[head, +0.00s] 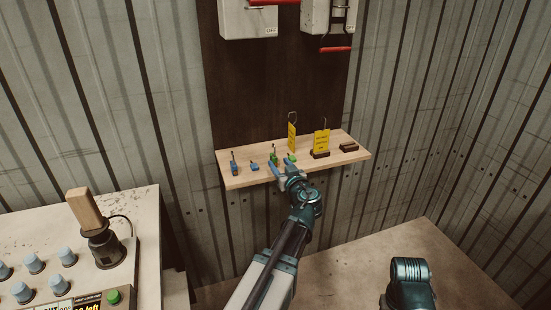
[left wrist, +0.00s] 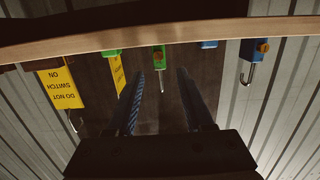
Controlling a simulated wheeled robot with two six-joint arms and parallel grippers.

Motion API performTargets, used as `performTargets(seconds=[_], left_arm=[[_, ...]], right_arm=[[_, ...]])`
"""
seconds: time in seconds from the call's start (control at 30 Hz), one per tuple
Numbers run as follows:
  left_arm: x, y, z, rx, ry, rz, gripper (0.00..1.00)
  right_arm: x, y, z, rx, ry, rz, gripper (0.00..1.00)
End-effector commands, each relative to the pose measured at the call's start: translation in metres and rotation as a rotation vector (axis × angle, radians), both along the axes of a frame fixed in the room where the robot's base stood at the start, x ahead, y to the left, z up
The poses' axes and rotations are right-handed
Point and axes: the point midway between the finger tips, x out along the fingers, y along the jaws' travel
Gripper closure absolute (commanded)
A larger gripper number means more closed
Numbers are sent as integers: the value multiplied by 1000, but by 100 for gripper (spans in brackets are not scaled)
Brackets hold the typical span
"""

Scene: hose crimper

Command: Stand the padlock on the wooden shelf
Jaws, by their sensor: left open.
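The wooden shelf (head: 345,156) is fixed to the wall; its edge runs across the top of the upside-down left wrist view (left wrist: 150,37). A green padlock (head: 274,156) stands on it with its shackle up; it shows between my fingers in the left wrist view (left wrist: 159,55). A blue padlock (head: 235,169) stands at the shelf's left end, also in the left wrist view (left wrist: 247,58). My left gripper (head: 280,164) is open at the shelf's front edge, its fingers apart (left wrist: 160,78) with nothing gripped. My right gripper is out of view.
A small blue piece (head: 254,166) and another green piece (head: 291,158) lie near. Yellow tags (head: 292,137) (head: 321,142) and a dark wooden block (head: 348,147) are to the right. Switch boxes (head: 248,20) hang above. A control panel (head: 135,230) stands lower left.

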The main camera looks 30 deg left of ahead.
Motion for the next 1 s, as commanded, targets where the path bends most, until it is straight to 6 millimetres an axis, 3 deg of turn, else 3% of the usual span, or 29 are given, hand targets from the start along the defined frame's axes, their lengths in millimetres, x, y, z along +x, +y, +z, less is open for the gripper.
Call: performTargets(seconds=[0.1, 0.3, 0.77, 0.87, 1.0], left_arm=[[-19, -20, 3, 0, 1, -3, 48], [-35, -40, 6, 1, -1, -2, 48], [-41, -48, 6, 0, 1, 1, 48], [-45, -54, -3, -15, 46, 8, 48], [-64, -84, -46, -88, 276, 10, 48]], right_arm=[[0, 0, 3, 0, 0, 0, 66], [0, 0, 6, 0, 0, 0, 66], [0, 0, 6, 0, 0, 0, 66], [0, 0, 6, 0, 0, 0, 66], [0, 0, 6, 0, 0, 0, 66]])
